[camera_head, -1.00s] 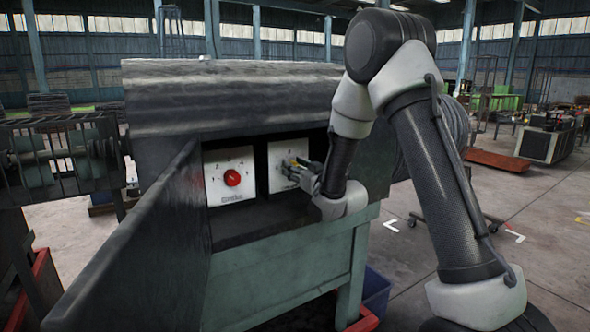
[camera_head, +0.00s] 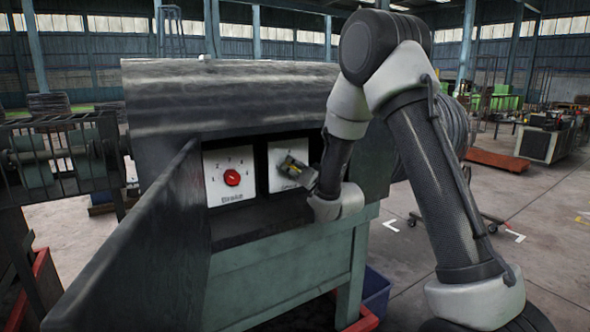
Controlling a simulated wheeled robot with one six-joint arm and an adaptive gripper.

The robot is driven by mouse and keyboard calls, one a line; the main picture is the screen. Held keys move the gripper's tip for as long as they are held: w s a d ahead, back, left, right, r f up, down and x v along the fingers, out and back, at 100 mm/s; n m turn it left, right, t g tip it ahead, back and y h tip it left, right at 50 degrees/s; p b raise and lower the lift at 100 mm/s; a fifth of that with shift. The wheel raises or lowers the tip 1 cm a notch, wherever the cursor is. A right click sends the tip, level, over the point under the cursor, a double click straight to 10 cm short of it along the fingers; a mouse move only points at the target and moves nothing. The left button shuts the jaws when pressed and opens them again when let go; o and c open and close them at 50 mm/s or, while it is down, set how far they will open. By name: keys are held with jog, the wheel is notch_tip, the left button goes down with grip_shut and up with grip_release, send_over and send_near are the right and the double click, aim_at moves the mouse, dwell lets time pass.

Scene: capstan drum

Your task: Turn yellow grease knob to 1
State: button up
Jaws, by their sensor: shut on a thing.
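The yellow grease knob (camera_head: 295,168) shows as a small yellow patch between my gripper's fingers, in front of the right white dial plate (camera_head: 277,181). My gripper (camera_head: 293,169) is shut on the knob. I cannot tell which number the knob points at.
A red knob (camera_head: 232,177) sits on the left white plate (camera_head: 213,162), close to my gripper. Both plates are in a dark recess under a curved hood (camera_head: 230,95). An open dark door panel (camera_head: 140,235) stands out at the left.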

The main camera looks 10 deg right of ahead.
jog(key=shift+f, duration=0.1)
dwell(0.3)
jog(key=o, duration=1)
jog(key=shift+o, duration=0.2)
notch_tip(320, 180, up, 10)
